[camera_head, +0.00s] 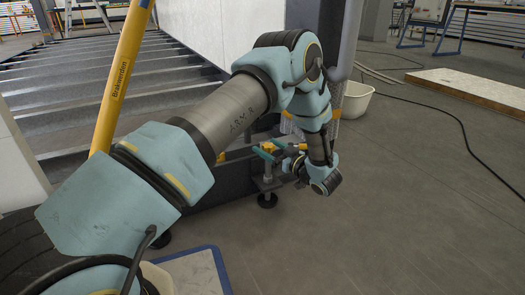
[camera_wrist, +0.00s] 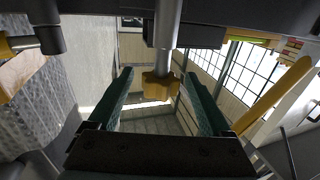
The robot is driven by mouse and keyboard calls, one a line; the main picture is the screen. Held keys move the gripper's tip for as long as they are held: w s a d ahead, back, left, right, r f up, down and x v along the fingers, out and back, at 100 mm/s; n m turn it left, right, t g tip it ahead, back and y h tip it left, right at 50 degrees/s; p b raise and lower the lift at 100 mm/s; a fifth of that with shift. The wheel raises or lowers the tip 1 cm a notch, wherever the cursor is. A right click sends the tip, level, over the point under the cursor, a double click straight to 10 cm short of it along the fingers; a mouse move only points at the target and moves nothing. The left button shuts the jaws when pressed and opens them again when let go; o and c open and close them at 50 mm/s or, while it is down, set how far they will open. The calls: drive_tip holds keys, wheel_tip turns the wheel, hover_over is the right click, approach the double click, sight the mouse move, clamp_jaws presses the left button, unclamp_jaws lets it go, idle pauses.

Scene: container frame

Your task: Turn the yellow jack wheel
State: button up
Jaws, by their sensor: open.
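The yellow jack wheel (camera_wrist: 160,86) sits on a grey vertical rod and shows between my gripper's two teal fingers in the wrist view. My gripper (camera_wrist: 159,76) is open, with a gap visible on each side of the wheel. In the head view, my gripper (camera_head: 269,150) is beside the jack at the frame's lower corner, and the wheel (camera_head: 268,146) shows small and partly hidden there. The jack's round dark foot (camera_head: 267,200) stands on the floor below. I cannot tell the exact depth of the fingers around the wheel.
A yellow pole (camera_head: 122,75) rises at the left, beside the frame's grey slatted floor (camera_head: 110,70). A white bucket (camera_head: 355,101) stands behind my arm. A black cable (camera_head: 455,118) and a pale board (camera_head: 470,88) lie at the right. The floor at lower right is clear.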

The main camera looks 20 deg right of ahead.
drive_tip(key=shift+b+x, duration=0.5)
drive_tip(key=shift+x, duration=1)
drive_tip(key=shift+r, duration=0.1)
clamp_jaws()
